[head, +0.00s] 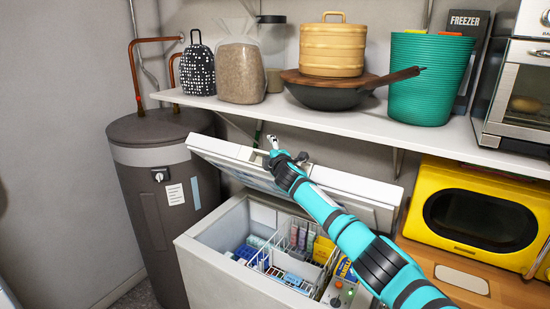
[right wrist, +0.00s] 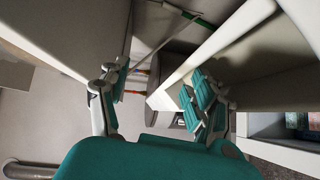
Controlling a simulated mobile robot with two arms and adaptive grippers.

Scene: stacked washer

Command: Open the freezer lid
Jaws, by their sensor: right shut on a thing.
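The white chest freezer (head: 207,262) stands below the shelf. Its lid (head: 362,192) is raised at a slant, and the inside shows. My right arm reaches across the freezer from the lower right. My right gripper (head: 272,150) is at the lid's raised edge, near its middle, and is shut on the lid. In the right wrist view its two fingers (right wrist: 158,95) stand apart, with the pale lid edge (right wrist: 225,42) running up beside the right finger; the exact contact is hard to see. My left gripper is not in view.
A shelf (head: 330,123) with a wok (head: 335,97), a bamboo steamer (head: 333,48) and a teal basket (head: 428,80) hangs just above the lid. A dark tank (head: 165,215) stands left, a yellow microwave (head: 480,215) right. Wire baskets and packages lie inside the freezer.

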